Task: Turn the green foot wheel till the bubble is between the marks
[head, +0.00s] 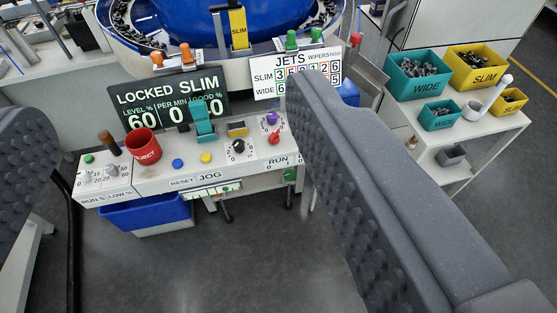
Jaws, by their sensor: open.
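My gripper (165,110) is open, with one dark grey padded finger at the left edge and the other large across the right. Nothing is between the fingers but the distant view of the control bench (150,180). A small green wheel (290,175) shows under the bench's right end, on a foot, just left of my right finger and apart from it in the picture. A pale strip with a greenish vial (211,190) hangs at the bench's front edge below JOG. The bubble and its marks are too small to tell.
A blue bin (145,214) is under the bench's left side. A red cup (143,146), knobs and a teal lever (203,122) stand on top. A blue bowl feeder (210,30) is behind. A white side table (458,140) holds bins at right. The floor in front is clear.

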